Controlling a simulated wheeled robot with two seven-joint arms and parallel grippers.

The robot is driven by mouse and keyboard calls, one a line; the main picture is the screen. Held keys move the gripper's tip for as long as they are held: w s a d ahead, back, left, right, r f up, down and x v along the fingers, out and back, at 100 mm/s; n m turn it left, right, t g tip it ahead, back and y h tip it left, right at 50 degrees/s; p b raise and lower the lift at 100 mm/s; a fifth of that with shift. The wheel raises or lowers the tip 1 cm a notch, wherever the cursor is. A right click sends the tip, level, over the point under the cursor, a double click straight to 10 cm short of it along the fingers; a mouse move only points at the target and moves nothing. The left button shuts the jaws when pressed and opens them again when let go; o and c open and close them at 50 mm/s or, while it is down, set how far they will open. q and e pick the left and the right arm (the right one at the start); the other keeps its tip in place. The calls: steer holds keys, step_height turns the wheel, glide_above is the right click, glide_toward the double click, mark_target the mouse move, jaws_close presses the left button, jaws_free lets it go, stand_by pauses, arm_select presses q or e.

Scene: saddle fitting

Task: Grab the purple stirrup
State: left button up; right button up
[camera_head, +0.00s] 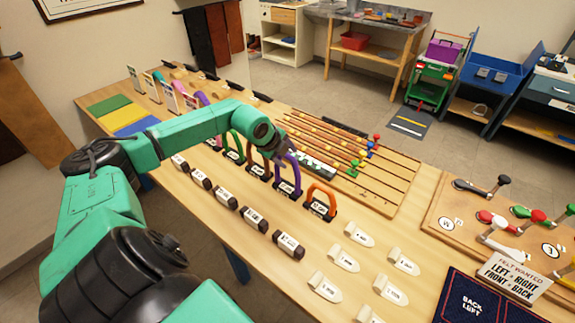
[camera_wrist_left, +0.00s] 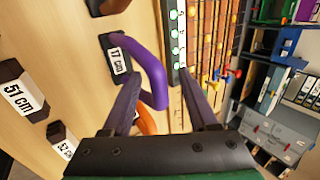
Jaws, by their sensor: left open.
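The purple stirrup (camera_head: 297,172) is an arch standing upright in a black labelled base, between a brown stirrup (camera_head: 250,153) and an orange stirrup (camera_head: 331,191) in the head view. My left gripper (camera_head: 279,153) is at its upper part and partly covers it. In the left wrist view, the purple stirrup (camera_wrist_left: 150,68) shows with a "17 cm" label on its base. The open fingers of the left gripper (camera_wrist_left: 159,78) lie on either side of its arch; I cannot tell whether they touch it. The orange stirrup (camera_wrist_left: 146,122) is partly hidden behind the left finger. My right gripper is not in view.
A green stirrup (camera_head: 238,139) stands farther back in the row. Dark labelled blocks (camera_head: 289,244) lie along the near side. A rack of rods with coloured knobs (camera_head: 385,178) lies close to the right. White labelled tabs (camera_head: 342,258) lie in front.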

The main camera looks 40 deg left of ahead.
arm_select(q)
steer(key=shift+s, duration=0.15)
jaws_close()
stand_by(1.1)
